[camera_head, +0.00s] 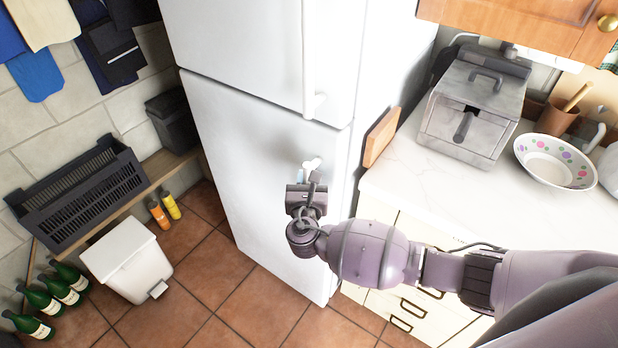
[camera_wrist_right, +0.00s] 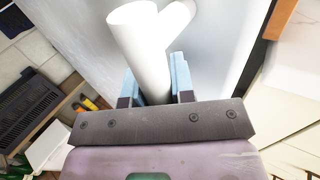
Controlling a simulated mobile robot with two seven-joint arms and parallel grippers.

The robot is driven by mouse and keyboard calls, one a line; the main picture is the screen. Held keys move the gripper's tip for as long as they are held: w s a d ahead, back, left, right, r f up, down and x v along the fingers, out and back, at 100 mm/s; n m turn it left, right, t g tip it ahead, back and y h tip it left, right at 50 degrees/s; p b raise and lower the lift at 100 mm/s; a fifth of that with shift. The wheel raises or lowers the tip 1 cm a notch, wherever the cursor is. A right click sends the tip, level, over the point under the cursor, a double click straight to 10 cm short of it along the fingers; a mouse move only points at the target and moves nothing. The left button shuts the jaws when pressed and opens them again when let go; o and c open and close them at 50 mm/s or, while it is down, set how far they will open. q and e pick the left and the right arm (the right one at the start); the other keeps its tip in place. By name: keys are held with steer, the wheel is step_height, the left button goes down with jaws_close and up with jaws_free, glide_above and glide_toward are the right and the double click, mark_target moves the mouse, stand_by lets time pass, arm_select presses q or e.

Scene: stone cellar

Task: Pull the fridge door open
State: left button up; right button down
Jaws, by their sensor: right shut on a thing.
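The white fridge (camera_head: 240,150) stands in the middle of the head view, with an upper and a lower door. Both doors look closed, with a thin seam between them. The upper door has a long vertical handle (camera_head: 309,60). My right gripper (camera_head: 308,178) is at the upper right of the lower door, shut on the lower door's white handle (camera_head: 313,163). In the right wrist view the white handle (camera_wrist_right: 140,45) passes between the light-blue fingers of the gripper (camera_wrist_right: 162,85). Most of the lower handle is hidden by my gripper and arm. My left gripper is not in view.
A counter (camera_head: 400,160) with a metal box-like appliance (camera_head: 473,105) and a dotted bowl (camera_head: 555,160) is right of the fridge. A white bin (camera_head: 128,258), a black crate (camera_head: 80,190) and green bottles (camera_head: 60,290) are at left. Tiled floor (camera_head: 225,280) before the fridge is clear.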

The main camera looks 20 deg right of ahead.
steer(key=s+a+h, duration=0.1)
steer(key=s+a, duration=0.2)
steer(key=a, duration=0.6)
steer(key=s+a+m+h, duration=0.1)
steer(key=s+a, duration=0.2)
steer(key=a, duration=0.5)
steer(key=shift+s+a+g, duration=0.25)
steer(key=shift+a+g, duration=0.15)
steer(key=shift+f, duration=0.1)
steer(key=c, duration=1.2)
jaws_free()
steer(key=shift+c, duration=0.2)
steer(key=v, duration=1.1)
steer(key=shift+d, duration=0.1)
